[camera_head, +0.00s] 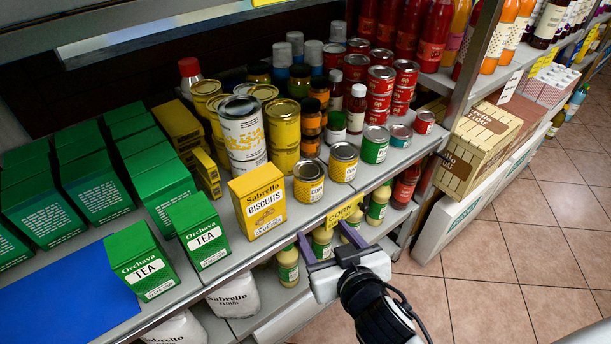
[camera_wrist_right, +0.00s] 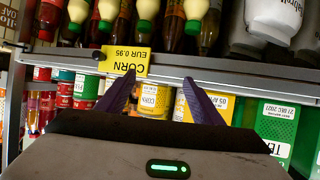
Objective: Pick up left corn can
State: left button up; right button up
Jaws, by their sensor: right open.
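The left corn can (camera_head: 308,184), yellow with a silver lid, stands upright on the shelf just right of the yellow biscuits box (camera_head: 259,201). A second corn can (camera_head: 343,164) stands behind it to the right. My right gripper (camera_head: 322,233) is open and empty, in front of the shelf edge near the yellow corn price tag (camera_head: 344,211), apart from the cans. In the right wrist view, upside down, my right gripper (camera_wrist_right: 159,76) frames the tag (camera_wrist_right: 124,62), and a yellow can (camera_wrist_right: 155,101) shows between its fingers. My left gripper is out of view.
Green tea boxes (camera_head: 205,232) stand left of the biscuits box. A green-labelled can (camera_head: 375,146) stands right of the corn cans, and taller yellow tins (camera_head: 242,132) behind. The tiled floor (camera_head: 500,270) at right is clear.

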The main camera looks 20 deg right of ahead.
aim_at(312, 192)
jog(key=shift+m+t+h, duration=0.3)
jog(key=shift+t+h, duration=0.1)
jog(key=shift+t, duration=0.5)
jog(key=w+r, duration=0.1)
jog(key=w, duration=0.1)
jog(key=w+r, duration=0.3)
jog(key=w, duration=0.1)
jog(key=shift+w+r, duration=0.15)
jog(key=shift+w, duration=0.15)
jog(key=shift+x, duration=3.1)
jog(key=shift+d, duration=0.1)
jog(key=c, duration=1)
